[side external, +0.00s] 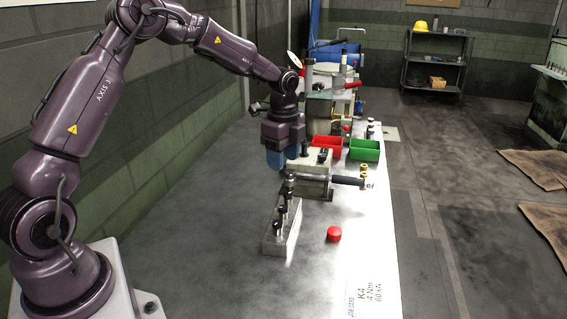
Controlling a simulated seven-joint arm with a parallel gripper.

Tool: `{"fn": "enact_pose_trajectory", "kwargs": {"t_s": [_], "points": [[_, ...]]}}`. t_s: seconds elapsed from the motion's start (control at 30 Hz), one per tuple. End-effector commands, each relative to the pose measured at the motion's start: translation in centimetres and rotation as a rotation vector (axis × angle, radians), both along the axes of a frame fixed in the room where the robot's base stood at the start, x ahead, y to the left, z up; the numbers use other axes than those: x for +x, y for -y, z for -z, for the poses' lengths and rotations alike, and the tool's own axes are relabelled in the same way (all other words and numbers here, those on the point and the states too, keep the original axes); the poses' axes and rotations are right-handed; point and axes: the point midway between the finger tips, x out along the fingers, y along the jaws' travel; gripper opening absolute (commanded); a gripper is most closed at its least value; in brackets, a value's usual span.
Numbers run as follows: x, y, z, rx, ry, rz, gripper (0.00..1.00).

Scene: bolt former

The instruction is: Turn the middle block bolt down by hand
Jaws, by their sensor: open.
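A pale grey metal block (277,245) stands on the bench, with dark-headed bolts in a row along its top. The middle bolt (283,204) stands upright between a nearer bolt (278,224) and a farther one (290,182). How deep each bolt sits is too small to tell. My gripper (281,171), with blue fingers, is open and points down near the far end of the block, above and beyond the middle bolt. I see nothing held in it. The exact gap between the fingers and the far bolt cannot be told from this side.
A beige machine (308,172) with a black-handled bar (348,180) stands close to the right of my gripper. A red bin (327,146) and a green bin (367,150) stand behind it. A red round piece (333,234) lies right of the block. The bench's left side is clear.

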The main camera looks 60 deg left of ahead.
Motion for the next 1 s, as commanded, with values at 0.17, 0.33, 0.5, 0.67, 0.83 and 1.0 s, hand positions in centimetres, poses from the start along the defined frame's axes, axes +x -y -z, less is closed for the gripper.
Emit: {"fn": "enact_pose_trajectory", "kwargs": {"t_s": [0.17, 0.33, 0.5, 0.67, 0.83, 1.0], "points": [[0.0, 0.0, 0.0, 0.000, 0.000, 0.000, 0.51], [0.5, 2.4, -0.7, 0.020, 0.008, 0.056, 0.51], [-0.8, 4.9, -0.7, 0.140, 0.019, -0.039, 0.51], [-1.7, 5.4, -0.4, 0.203, 0.100, -0.365, 0.51], [-2.6, 5.5, -0.1, 0.214, 0.213, -0.765, 0.51], [-3.4, 5.2, 0.2, 0.168, 0.325, -1.184, 0.51]]}}
